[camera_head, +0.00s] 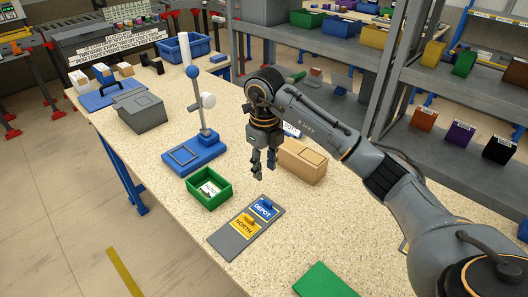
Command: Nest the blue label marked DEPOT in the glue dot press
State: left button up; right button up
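The blue label marked DEPOT (262,209) lies on the upper end of a grey plate (229,243), above a yellow label marked NORTH (244,226). The glue dot press (176,163) stands further back and to the left, with a blue base, a square outlined recess, an upright post and a lever with a blue handle. I see no label in its recess. My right gripper (264,172) points down over the table, between the press and a cardboard box, above and beyond the DEPOT label. Its fingers look apart, with nothing between them. My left gripper is not in view.
A green bin (222,183) with a white label sits between the press and the plate. The cardboard box (301,163) stands right of my gripper, a green sheet (323,281) at the front. A grey box (140,111) and blue crate (183,48) are further back.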

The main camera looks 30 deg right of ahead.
aim_at(265, 200)
jog(key=f, duration=0.1)
jog(key=f+p, duration=0.1)
jog(key=f, duration=0.2)
jog(key=shift+s+d+f, duration=0.15)
jog(key=shift+s+f, duration=0.2)
jog(key=shift+s, duration=0.05)
jog(key=f, duration=0.2)
jog(key=f+p, duration=0.1)
jog(key=f, duration=0.1)
jog(key=f+p, duration=0.1)
jog(key=f, duration=0.1)
jog(key=shift+w+f, duration=0.3)
jog(key=shift+f, duration=0.6)
jog(key=c, duration=0.7)
grip_shut()
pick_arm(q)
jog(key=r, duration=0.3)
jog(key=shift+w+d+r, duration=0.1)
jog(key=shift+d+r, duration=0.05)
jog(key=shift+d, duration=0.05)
